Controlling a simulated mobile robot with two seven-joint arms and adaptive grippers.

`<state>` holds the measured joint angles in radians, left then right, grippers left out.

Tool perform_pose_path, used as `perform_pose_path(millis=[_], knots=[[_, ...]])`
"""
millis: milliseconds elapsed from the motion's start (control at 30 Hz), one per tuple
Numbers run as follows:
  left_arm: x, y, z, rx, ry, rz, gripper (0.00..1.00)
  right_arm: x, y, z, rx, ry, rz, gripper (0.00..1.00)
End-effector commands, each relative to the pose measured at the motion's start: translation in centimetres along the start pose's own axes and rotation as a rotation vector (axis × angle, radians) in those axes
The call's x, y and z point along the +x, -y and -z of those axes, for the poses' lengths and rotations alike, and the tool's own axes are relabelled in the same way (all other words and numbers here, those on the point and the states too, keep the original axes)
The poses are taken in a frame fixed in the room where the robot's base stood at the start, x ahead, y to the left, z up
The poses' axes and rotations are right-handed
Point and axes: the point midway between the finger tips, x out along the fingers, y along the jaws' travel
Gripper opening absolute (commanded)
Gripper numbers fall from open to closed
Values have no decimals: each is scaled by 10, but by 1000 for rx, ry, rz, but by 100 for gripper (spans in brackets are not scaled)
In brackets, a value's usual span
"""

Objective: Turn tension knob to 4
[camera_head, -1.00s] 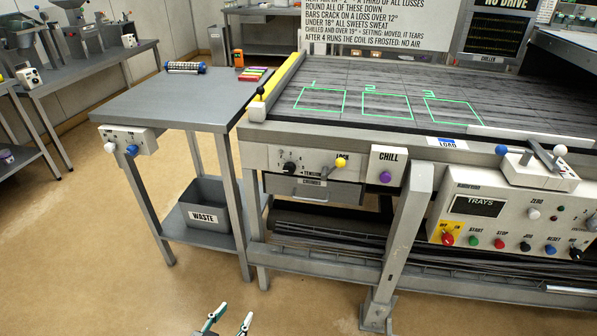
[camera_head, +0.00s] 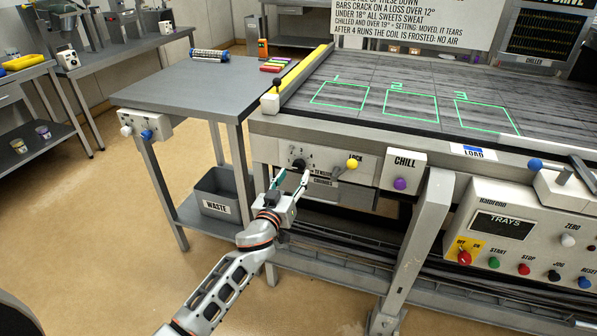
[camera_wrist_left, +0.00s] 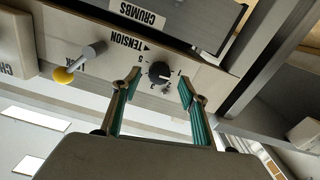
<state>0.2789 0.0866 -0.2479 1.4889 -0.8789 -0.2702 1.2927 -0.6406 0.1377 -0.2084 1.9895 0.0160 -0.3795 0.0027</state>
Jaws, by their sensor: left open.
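The black tension knob (camera_head: 299,164) sits on the pale front panel at the left end of the conveyor machine. It also shows in the left wrist view (camera_wrist_left: 158,72), where the panel appears upside down with the word TENSION and a dial scale around the knob. My left gripper (camera_head: 293,178) is open and empty in front of the panel. In the wrist view its green-padded fingers stand apart to either side of the knob, and I see no contact. The knob's exact setting is too small to read. My right gripper is not in view.
A lock lever with a yellow ball (camera_head: 352,163) stands right of the knob. The chill box (camera_head: 402,170) with a purple button is further right. The crumbs drawer (camera_head: 345,192) is below. A waste bin (camera_head: 214,190) stands on the side table's lower shelf.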

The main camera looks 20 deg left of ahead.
Motion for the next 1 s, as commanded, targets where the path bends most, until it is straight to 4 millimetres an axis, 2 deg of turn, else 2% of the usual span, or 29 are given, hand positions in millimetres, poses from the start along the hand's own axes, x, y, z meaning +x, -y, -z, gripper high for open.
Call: perform_pose_path(millis=[100, 300, 667, 800, 1000], knots=[[17, 0, -1, 1, 1, 0, 43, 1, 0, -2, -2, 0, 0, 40], [34, 0, -2, 0, 2, 0, 43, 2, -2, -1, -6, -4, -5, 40], [38, 0, -1, 0, 2, 0, 43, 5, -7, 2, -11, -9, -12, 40], [38, 0, -1, 0, 2, 0, 7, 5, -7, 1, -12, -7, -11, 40], [38, 0, -1, 2, 2, 0, 5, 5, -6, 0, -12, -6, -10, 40]])
